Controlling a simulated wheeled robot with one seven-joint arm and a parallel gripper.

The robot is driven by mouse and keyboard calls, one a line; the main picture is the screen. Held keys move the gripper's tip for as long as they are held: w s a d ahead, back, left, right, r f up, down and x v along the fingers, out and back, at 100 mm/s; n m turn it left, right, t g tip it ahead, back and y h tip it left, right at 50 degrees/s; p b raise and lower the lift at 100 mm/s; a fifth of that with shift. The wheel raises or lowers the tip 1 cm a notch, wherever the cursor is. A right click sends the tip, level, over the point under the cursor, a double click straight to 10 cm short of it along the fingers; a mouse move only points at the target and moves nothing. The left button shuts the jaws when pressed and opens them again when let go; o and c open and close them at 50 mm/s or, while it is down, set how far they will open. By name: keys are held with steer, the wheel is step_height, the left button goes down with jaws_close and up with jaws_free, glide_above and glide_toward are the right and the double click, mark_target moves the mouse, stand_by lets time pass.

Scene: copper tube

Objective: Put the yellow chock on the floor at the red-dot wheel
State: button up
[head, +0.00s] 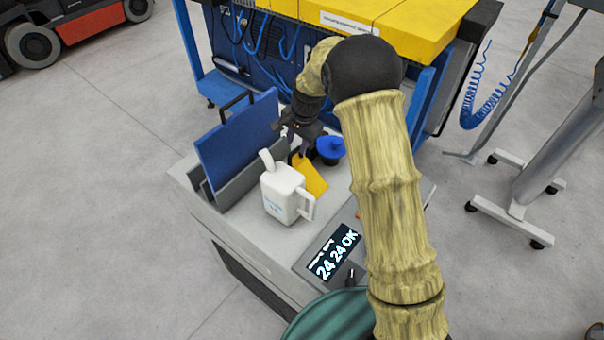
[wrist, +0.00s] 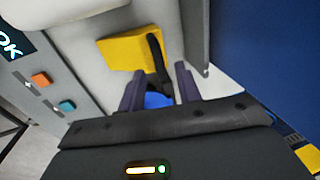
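The yellow chock (head: 311,180) lies on the grey top of a cart, behind a white jug. In the wrist view the chock (wrist: 130,52) has a black strap or handle on its right side. My gripper (head: 297,143) is just above the chock. In the wrist view my gripper's fingers (wrist: 160,82) are apart, with the black handle's end between or just beyond them; contact cannot be told. I cannot make out a wheel with a red dot.
The white jug (head: 287,193) stands close in front of the chock. A blue panel (head: 238,142) stands upright on the left, and a blue knob-like object (head: 331,148) on the right. A red forklift (head: 92,20) is at the far left. Floor (head: 110,180) left of the cart is clear.

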mark_target(295, 150)
steer(key=f, duration=0.1)
steer(key=f+p, duration=0.1)
steer(key=f, duration=0.1)
steer(key=f+p, duration=0.1)
steer(key=shift+w+a+f, duration=0.25)
steer(key=shift+a+f, duration=0.15)
jaws_close()
steer(key=shift+r, duration=0.1)
